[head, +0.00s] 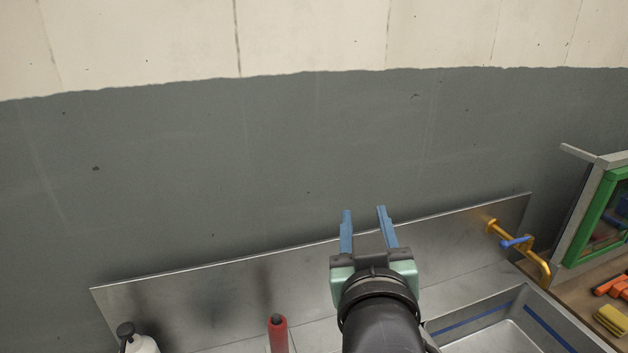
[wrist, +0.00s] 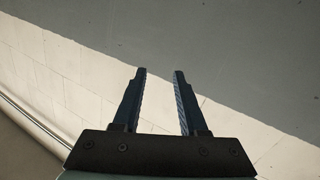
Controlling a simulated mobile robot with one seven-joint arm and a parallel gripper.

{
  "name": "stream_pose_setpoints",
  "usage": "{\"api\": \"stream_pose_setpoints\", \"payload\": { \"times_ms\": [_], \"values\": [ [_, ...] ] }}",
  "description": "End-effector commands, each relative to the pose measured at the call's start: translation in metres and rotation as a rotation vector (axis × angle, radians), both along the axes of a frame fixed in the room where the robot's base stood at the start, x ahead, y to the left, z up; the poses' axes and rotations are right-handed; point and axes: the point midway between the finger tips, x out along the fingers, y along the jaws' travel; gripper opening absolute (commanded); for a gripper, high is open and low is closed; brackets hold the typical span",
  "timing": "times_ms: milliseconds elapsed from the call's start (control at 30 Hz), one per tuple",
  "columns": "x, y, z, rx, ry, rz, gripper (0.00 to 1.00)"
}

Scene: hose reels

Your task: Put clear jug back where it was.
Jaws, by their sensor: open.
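My gripper (head: 365,222) is open, its two blue fingers spread and pointing up toward the wall, with nothing between them. It is raised in front of the metal backsplash in the head view. In the wrist view my gripper (wrist: 158,85) is also open and empty, with only wall behind it. I do not see the clear jug in either view.
A metal backsplash (head: 200,300) runs along the wall. A sink basin (head: 500,335) is at the lower right. A yellow tap (head: 540,268) with a blue handle stands behind it. A red cylinder (head: 277,335) and a white bottle (head: 143,345) stand lower left. A green-framed panel (head: 590,215) is at right.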

Motion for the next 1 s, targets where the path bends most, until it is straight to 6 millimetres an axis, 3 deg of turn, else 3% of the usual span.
{"api": "stream_pose_setpoints", "payload": {
  "times_ms": [33, 100, 200, 300, 367, 500, 833, 1000],
  "values": [
    [-0.008, 0.013, 0.053, 0.009, -0.145, 0.012, 0.42],
    [-0.027, 0.028, 0.117, 0.035, -0.331, 0.031, 0.42],
    [-0.065, 0.046, 0.19, 0.073, -0.563, 0.066, 0.42],
    [-0.101, 0.058, 0.238, 0.108, -0.734, 0.1, 0.42],
    [-0.118, 0.062, 0.256, 0.123, -0.804, 0.115, 0.42],
    [-0.138, 0.067, 0.274, 0.14, -0.882, 0.134, 0.42],
    [-0.138, 0.067, 0.274, 0.141, -0.883, 0.134, 0.42],
    [-0.138, 0.067, 0.245, 0.142, -0.882, 0.136, 0.42]
  ]
}}
